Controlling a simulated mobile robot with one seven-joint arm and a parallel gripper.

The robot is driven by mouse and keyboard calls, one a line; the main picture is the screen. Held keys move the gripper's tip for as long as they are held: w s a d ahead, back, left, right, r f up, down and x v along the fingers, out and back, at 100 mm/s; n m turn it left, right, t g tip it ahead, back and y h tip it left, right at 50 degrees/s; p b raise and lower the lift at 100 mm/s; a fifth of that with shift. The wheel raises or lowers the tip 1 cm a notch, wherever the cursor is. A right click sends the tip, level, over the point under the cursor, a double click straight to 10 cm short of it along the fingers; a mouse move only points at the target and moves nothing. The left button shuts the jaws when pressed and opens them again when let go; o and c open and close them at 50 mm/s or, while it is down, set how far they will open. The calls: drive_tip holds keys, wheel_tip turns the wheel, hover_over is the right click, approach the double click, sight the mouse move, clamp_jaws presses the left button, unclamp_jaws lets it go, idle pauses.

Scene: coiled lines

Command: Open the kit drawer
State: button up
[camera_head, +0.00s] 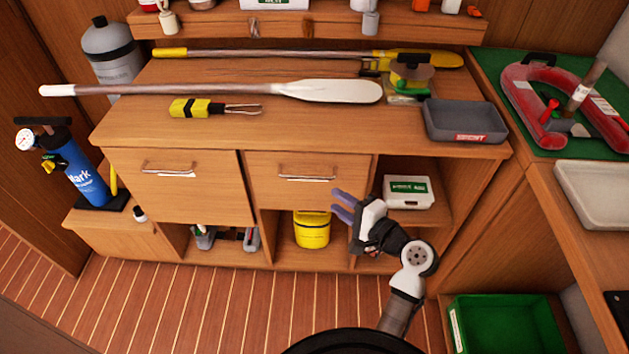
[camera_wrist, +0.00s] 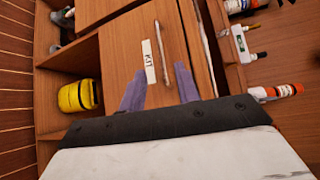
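The kit drawer (camera_head: 265,192) is the right one of two wooden drawers under the counter, and its front looks shut. In the wrist view its front (camera_wrist: 128,50) bears a white KIT label (camera_wrist: 149,62). Its metal bar handle (camera_head: 306,179) runs along the upper part of the front; the handle also shows in the wrist view (camera_wrist: 165,45). My gripper (camera_head: 341,206) is open and empty, its purple fingers apart, just right of and below the handle. In the wrist view the gripper (camera_wrist: 160,70) points at the drawer front near one end of the handle. I see no grip on the handle.
A second drawer (camera_head: 170,192) is on the left. A yellow bucket (camera_head: 312,230) stands in the cubby below the kit drawer. A white case (camera_head: 408,192) sits on the right shelf. Paddles and a grey tray (camera_head: 464,121) lie on the counter. A green crate (camera_head: 507,325) stands at lower right.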

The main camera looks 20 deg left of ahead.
sight(304, 178)
drive_tip(key=p+x, duration=0.2)
drive_tip(key=x, duration=1.1)
drive_tip(key=shift+w+a+f+p, duration=0.1)
drive_tip(key=shift+w+a+p, duration=0.2)
drive_tip(key=shift+p, duration=0.1)
clamp_jaws()
